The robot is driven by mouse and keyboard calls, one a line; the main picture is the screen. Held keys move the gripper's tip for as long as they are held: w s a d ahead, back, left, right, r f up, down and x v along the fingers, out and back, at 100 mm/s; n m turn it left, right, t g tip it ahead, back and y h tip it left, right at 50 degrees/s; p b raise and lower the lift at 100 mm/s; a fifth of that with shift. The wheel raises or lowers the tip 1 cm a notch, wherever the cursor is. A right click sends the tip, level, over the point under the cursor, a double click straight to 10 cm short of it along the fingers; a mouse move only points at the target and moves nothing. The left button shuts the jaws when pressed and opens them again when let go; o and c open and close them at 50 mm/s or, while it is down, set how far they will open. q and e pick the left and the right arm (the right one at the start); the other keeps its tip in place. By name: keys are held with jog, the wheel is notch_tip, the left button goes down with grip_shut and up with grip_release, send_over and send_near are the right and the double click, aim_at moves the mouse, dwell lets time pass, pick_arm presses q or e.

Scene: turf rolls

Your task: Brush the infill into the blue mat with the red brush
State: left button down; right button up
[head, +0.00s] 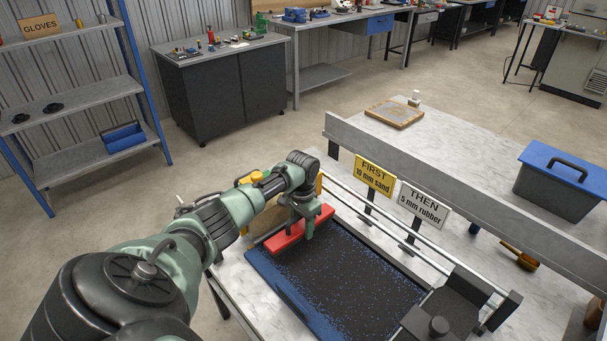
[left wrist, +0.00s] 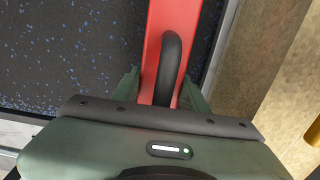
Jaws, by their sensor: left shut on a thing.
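The red brush (head: 288,240) is a long bar lying across the far-left end of the blue mat (head: 277,288). My left gripper (head: 309,226) points down from above and is shut on its black handle. In the left wrist view the red brush (left wrist: 158,20) and its looped black handle (left wrist: 170,65) are between my fingers (left wrist: 163,92). Dark infill with blue flecks covers most of the mat, also seen in the left wrist view (left wrist: 70,45). A bluer strip shows along the mat's near-left side. Contact of the bristles with the mat is hidden. My right gripper is out of view.
Shiny rails and a black block (head: 452,300) border the mat. A yellow "FIRST 10 mm sand" sign (head: 375,177) and a white "THEN 5 mm rubber" sign (head: 423,207) stand behind. A grey ledge, a blue-lidded bin (head: 556,192) and a brass-coloured scoop (head: 520,257) are farther right.

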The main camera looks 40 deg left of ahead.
aim_at(316, 251)
pick_arm(q)
jog(key=shift+f+b, duration=0.95)
jog(key=shift+f, duration=0.55)
dwell(0.8)
dwell(0.4)
jog(key=shift+d+r+p, duration=0.1)
jog(key=shift+d+p, duration=0.05)
jog(key=shift+p, duration=0.3)
jog(key=d+p, duration=0.4)
jog(key=d, duration=0.1)
jog(key=shift+s+r, duration=0.1)
jog(key=shift+s, duration=0.1)
jog(key=shift+d+p, duration=0.45)
jog(key=shift+d, duration=0.1)
jog(key=shift+f, duration=0.2)
